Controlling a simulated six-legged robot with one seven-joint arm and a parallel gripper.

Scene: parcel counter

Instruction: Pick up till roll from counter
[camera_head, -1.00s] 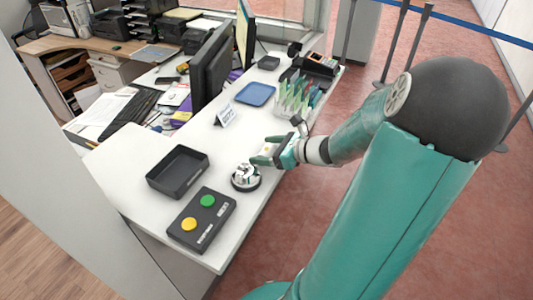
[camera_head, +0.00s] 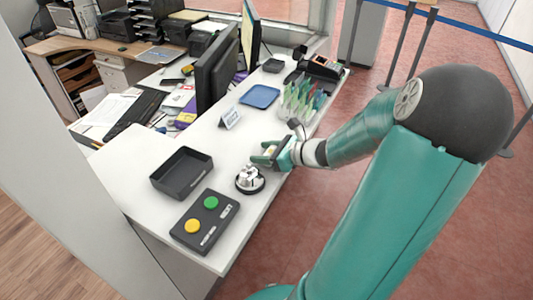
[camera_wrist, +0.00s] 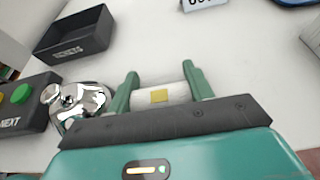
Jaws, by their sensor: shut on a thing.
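In the head view my gripper (camera_head: 268,156) is over the white counter (camera_head: 145,150), just beyond the silver bell. The roll is small and mostly covered by the fingers there. I cannot tell whether the roll still touches the counter.
The silver bell (camera_head: 249,180) stands close beside my gripper. A black tray (camera_head: 182,174) and a button box (camera_head: 205,222) lie nearer the front. A blue tray (camera_head: 260,96), a sign (camera_head: 229,118) and a rack of leaflets (camera_head: 301,100) stand further back.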

